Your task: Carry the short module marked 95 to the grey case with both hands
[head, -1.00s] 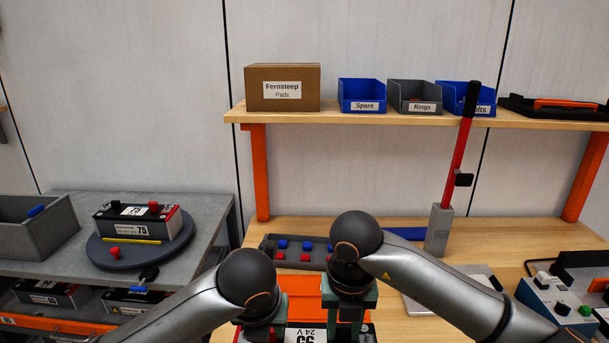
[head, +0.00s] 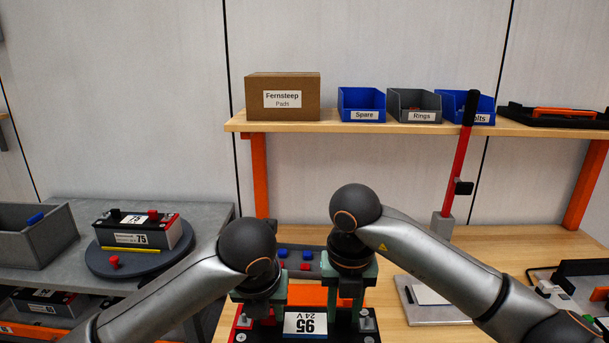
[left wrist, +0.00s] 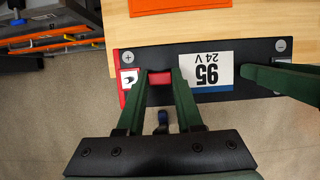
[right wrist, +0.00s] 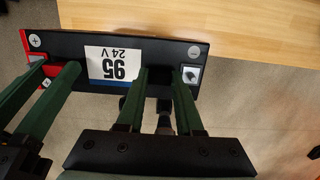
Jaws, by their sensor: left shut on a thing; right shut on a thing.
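The short module marked 95 (head: 306,323) is black with a red end and a white label. It also shows in the left wrist view (left wrist: 230,88) and the right wrist view (right wrist: 75,80). It hangs level, over the floor just off the front edge of the wooden bench. My left gripper (head: 262,318) is shut on the red post at its red end. My right gripper (head: 347,318) is shut on the black post at the other end. A grey open box (head: 62,238) holding a blue item stands far left; I cannot tell if it is the grey case.
The bench (head: 397,322) carries an orange mat (head: 311,296) and a tray of red and blue caps. A module marked 75 (head: 137,232) sits on a round turntable (head: 105,266) at left. A red-handled lever tool (head: 458,165) stands at the back.

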